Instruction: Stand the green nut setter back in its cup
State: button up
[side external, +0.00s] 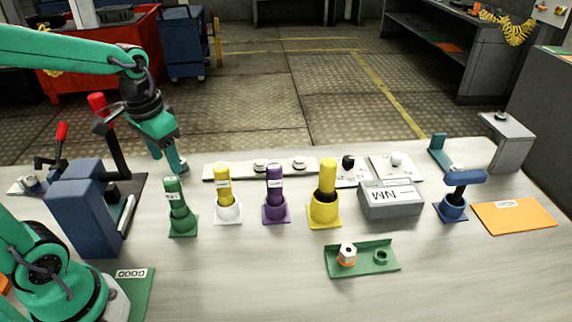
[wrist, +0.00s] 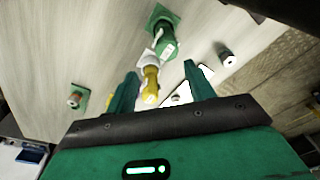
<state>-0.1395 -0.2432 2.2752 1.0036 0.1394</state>
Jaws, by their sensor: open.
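The green nut setter (side external: 174,195) has a dark green handle with a white label. It stands in its green cup (side external: 183,229) at the left of the row, looking roughly upright. In the wrist view the green nut setter (wrist: 165,42) and the green cup (wrist: 157,14) show beyond the fingers. My gripper (side external: 170,163) is open and empty, above the bench just behind and above the green nut setter. Its spread fingers show in the wrist view (wrist: 160,72), with nothing clamped between them. How deep the setter sits in the cup is hidden.
To the right stand a yellow tool in a white cup (side external: 228,214), a purple tool in a purple cup (side external: 276,213) and a larger yellow one (side external: 327,180). A blue fixture (side external: 84,215) stands at the left. A green tray (side external: 362,265) lies in front; bench around it is clear.

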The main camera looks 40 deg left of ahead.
jog(key=s+d+r+t, duration=0.4)
jog(key=s, duration=0.1)
jog(key=shift+s+r, duration=0.35)
jog(key=shift+s, duration=0.05)
